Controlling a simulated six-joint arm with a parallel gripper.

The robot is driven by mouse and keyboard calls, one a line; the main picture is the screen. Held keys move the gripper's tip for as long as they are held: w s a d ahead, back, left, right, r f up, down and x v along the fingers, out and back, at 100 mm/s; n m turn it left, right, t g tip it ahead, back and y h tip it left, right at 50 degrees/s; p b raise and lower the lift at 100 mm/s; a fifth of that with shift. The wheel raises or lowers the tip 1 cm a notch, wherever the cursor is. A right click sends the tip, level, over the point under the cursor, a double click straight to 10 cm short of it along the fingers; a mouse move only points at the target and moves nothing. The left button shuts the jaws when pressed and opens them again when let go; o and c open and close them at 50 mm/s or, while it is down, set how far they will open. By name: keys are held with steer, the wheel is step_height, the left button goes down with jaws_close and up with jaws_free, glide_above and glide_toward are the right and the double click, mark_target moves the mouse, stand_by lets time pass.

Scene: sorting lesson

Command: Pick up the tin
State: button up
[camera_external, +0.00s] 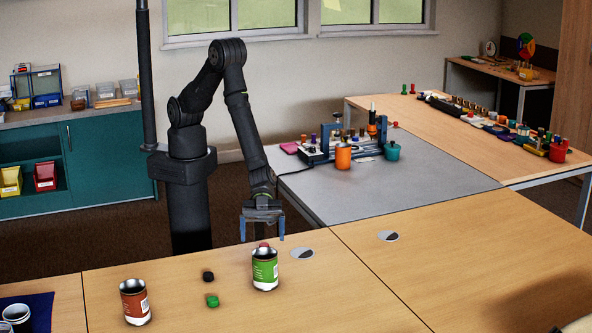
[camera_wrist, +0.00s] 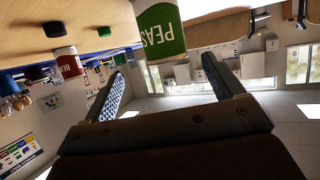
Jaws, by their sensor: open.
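A green tin (camera_external: 265,272) with a white lower band stands upright on the wooden table. In the wrist view it shows upside down, lettered PEAS (camera_wrist: 162,30). A red-brown tin (camera_external: 135,303) stands further left; it also shows in the wrist view (camera_wrist: 66,63). My gripper (camera_external: 262,228) is open, fingers pointing down, above and slightly behind the green tin's top. In the wrist view my gripper (camera_wrist: 166,82) has its two fingers wide apart with nothing between them; the green tin lies beyond the tips.
A black cap (camera_external: 208,276) and a green cap (camera_external: 212,301) lie between the tins. A small red thing (camera_external: 263,244) shows just behind the green tin's top. Flat grey discs (camera_external: 302,253) (camera_external: 388,236) lie to the right. The right tabletop is mostly clear.

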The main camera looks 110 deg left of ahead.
mark_target(263, 252)
steer(key=x, duration=0.5)
steer(key=shift+f, duration=0.1)
steer(key=shift+w+x, duration=0.15)
steer(key=shift+x, duration=1.15)
steer(key=shift+w+x, duration=0.2)
steer(key=shift+x, duration=1.1)
steer(key=shift+a, duration=0.1)
steer(key=c, duration=1.1)
steer(key=shift+o, duration=0.2)
steer(key=shift+r, duration=0.2)
